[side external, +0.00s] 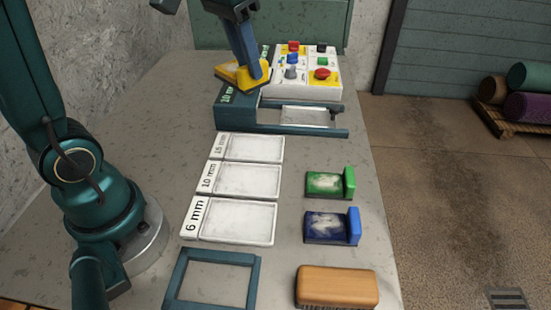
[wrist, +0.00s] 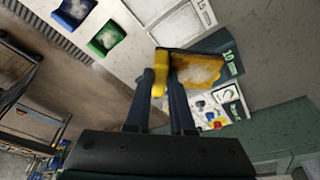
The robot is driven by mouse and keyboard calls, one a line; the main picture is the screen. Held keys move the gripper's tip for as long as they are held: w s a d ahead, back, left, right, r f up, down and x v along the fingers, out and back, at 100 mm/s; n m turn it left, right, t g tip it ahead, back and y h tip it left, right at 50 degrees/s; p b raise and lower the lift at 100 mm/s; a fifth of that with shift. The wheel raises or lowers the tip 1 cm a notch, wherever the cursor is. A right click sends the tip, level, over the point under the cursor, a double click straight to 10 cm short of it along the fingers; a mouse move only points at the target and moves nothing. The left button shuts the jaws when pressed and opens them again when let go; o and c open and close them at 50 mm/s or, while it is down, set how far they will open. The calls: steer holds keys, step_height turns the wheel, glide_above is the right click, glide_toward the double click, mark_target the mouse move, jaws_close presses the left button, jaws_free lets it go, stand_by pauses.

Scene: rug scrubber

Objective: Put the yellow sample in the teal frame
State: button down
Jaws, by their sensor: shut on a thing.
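The yellow sample (side external: 230,73) has a pale worn patch, which shows in the wrist view (wrist: 200,69). My gripper (side external: 252,74) is shut on the sample's upright yellow grip; in the wrist view the fingers (wrist: 160,80) stand on either side of that grip. The sample is at the left end of the teal scrubber (side external: 230,115), over or on its 10 mm marked part; whether it touches is unclear. The empty-looking teal frame (side external: 218,258) lies flat at the table's near edge, partly cut off by the picture.
White trays marked 15 mm (side external: 252,148), 10 mm (side external: 245,180) and 6 mm (side external: 238,221) lie between scrubber and frame. A green sample (side external: 325,184), a blue sample (side external: 327,227) and a wooden brush (side external: 337,286) line the right side. A control panel (side external: 330,91) stands behind.

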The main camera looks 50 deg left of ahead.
mark_target(240, 89)
steer(key=shift+s+f+m, duration=0.1)
steer(key=shift+s+m, duration=0.2)
steer(key=f, duration=0.1)
steer(key=s+f, duration=0.1)
steer(key=f, duration=0.1)
steer(key=shift+s, duration=0.3)
steer(key=w+a+n, duration=0.2)
steer(key=a, duration=0.1)
steer(key=w+a, duration=0.1)
steer(key=shift+w+a+f+n+y, duration=0.1)
steer(key=shift+a+f+n+y, duration=0.2)
steer(key=shift+a+n, duration=0.1)
steer(key=s+a+f+n+g+y, duration=0.1)
steer(key=a+f+n, duration=0.2)
steer(key=a, duration=0.4)
steer(key=s+a+f+n, duration=0.1)
steer(key=a+f+n, duration=0.2)
steer(key=a, duration=0.5)
steer(key=shift+s+d+f+x, duration=0.15)
steer(key=shift+s+x, duration=0.1)
steer(key=shift+x, duration=1.1)
steer(key=shift+s+d+x, duration=0.15)
steer(key=shift+s+x, duration=0.1)
steer(key=shift+x, duration=1.1)
steer(key=shift+s+d+f+x, duration=0.1)
steer(key=shift+s+d+x, duration=0.15)
steer(key=shift+x, duration=1.1)
steer(key=shift+f, duration=0.1)
